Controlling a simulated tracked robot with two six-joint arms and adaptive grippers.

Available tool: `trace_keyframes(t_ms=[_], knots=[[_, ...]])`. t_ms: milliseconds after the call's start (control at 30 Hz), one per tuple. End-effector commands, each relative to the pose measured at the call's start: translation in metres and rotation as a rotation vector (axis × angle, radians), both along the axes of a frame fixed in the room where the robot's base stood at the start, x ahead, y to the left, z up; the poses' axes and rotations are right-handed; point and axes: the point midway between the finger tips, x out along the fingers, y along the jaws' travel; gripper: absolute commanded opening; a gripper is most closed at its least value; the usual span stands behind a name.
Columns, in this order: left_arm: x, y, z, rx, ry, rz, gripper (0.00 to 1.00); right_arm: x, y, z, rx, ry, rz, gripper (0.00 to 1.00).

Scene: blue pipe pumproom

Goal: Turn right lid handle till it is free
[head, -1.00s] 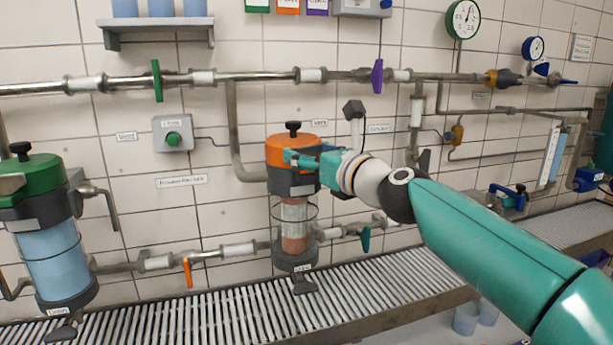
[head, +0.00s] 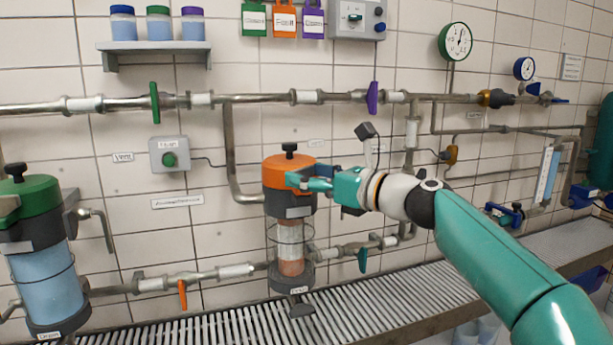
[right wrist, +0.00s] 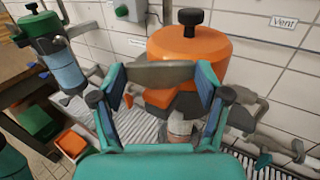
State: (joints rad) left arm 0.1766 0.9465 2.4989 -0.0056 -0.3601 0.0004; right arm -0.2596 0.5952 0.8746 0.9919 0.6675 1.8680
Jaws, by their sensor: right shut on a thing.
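The right vessel has an orange lid (head: 289,172) with a black knob on top; the lid also shows in the right wrist view (right wrist: 190,48). A flat grey-brown handle bar (right wrist: 160,74) stands at the lid's near side in the right wrist view. My right gripper (right wrist: 162,82) is shut on this bar, with a blue pad at each end of it. In the head view my right gripper (head: 308,182) is at the lid's right front and hides most of the handle. The lid sits on the vessel's dark collar. My left gripper is not in view.
A vessel with a green lid (head: 28,197) stands at the far left. Pipes with a green valve handle (head: 154,103) and a purple one (head: 373,98) run above. A teal valve handle (head: 362,259) is below my right arm. A slatted grating (head: 230,316) runs along the wall.

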Motion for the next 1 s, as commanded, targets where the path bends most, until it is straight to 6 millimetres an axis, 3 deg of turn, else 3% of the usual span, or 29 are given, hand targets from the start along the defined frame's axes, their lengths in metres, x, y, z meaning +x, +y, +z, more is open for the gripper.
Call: trace_keyframes(t_ms=[33, 167, 667, 833, 1000], knots=[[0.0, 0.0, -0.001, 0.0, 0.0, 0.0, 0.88, 0.0, 0.002, -0.004, -0.006, 0.005, 0.006, 0.78], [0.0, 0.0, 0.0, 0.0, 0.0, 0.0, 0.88, 0.0, 0.001, -0.003, -0.005, 0.004, 0.005, 1.0], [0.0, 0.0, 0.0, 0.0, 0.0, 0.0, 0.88, -0.005, -0.006, 0.0, -0.003, 0.001, 0.0, 1.0], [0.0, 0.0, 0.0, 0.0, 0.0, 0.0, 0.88, -0.019, -0.021, 0.0, -0.001, 0.002, -0.001, 1.0], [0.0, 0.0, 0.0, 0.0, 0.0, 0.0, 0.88, -0.041, -0.048, -0.001, -0.002, 0.002, -0.003, 1.0]])
